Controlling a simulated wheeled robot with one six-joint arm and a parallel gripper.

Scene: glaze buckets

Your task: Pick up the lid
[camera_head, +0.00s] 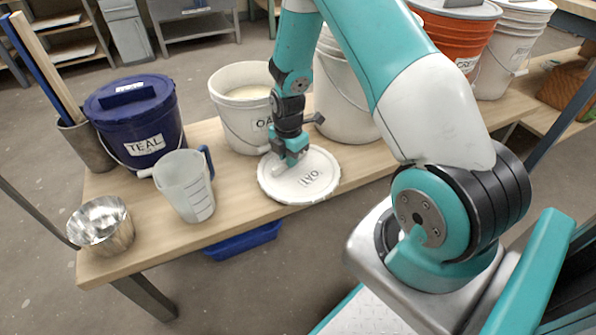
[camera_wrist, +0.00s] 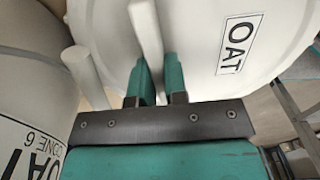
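The white round lid (camera_head: 318,182) marked OAT lies flat at the front edge of the wooden table, in front of the open white OAT bucket (camera_head: 240,110). In the wrist view the lid (camera_wrist: 285,45) fills the upper right, with its raised white handle bar (camera_wrist: 146,30) running down between my teal fingers. My gripper (camera_head: 291,163) points down over the left part of the lid. In the wrist view my gripper (camera_wrist: 160,80) is closed in on both sides of the bar. I cannot tell whether the lid is clear of the table.
The OAT bucket stands right behind my gripper, also in the wrist view (camera_wrist: 25,110). A blue TEAL bucket (camera_head: 140,120), a measuring jug (camera_head: 186,188) and a metal bowl (camera_head: 103,226) stand to the left. More white buckets and an orange bucket (camera_head: 455,35) stand to the right.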

